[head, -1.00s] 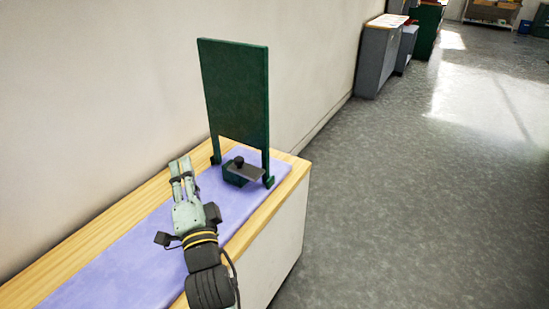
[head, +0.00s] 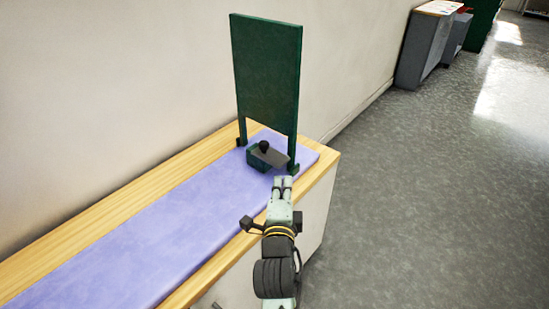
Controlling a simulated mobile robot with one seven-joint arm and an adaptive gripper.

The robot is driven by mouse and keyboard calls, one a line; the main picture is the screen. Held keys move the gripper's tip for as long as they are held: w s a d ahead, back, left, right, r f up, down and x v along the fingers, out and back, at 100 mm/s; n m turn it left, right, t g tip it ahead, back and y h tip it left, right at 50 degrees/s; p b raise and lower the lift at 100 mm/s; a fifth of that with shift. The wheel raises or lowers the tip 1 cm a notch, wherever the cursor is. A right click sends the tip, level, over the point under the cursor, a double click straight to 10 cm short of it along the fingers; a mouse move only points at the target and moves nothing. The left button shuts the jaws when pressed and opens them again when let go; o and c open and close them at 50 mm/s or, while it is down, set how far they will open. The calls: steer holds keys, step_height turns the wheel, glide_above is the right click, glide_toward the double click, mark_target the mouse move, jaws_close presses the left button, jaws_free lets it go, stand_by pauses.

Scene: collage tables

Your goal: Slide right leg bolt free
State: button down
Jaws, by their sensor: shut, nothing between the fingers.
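A dark green upright panel (head: 267,72) stands on two legs at the far end of the bench. Its right leg (head: 292,150) ends in a dark foot (head: 293,169) near the mat's edge; a separate bolt there is too small to make out. Its left leg (head: 242,128) also has a dark foot. Between the legs sits a small green block (head: 258,164) with a grey plate (head: 273,157) and a black knob (head: 264,146) on top. My gripper (head: 283,181) is shut and empty, its tips just in front of the right foot. I cannot tell whether they touch it.
A lilac mat (head: 150,235) covers most of the wooden bench (head: 95,222) and is clear to the left. A wall (head: 110,80) runs behind. Grey floor (head: 430,200) is open on the right, with grey cabinets (head: 425,48) farther off.

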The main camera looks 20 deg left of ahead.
mark_target(263, 149)
steer(key=b+x, duration=0.2)
steer(key=x, duration=0.3)
steer(key=b+x, duration=0.2)
steer(key=x, duration=0.2)
steer(key=shift+w+a+r, duration=0.1)
steer(key=shift+w+r, duration=0.05)
steer(key=shift+w, duration=0.25)
steer(key=shift+w+a, duration=0.25)
steer(key=shift+a, duration=0.35)
steer(key=shift+w+a, duration=0.25)
steer(key=shift+a, duration=0.3)
steer(key=shift+w+a+f, duration=0.3)
steer(key=shift+a, duration=0.25)
steer(key=shift+a, duration=0.2)
steer(key=a, duration=0.2)
steer(key=w+a+b, duration=0.1)
steer(key=shift+w+a, duration=0.2)
steer(key=shift+a, duration=0.15)
steer(key=shift+d, duration=0.15)
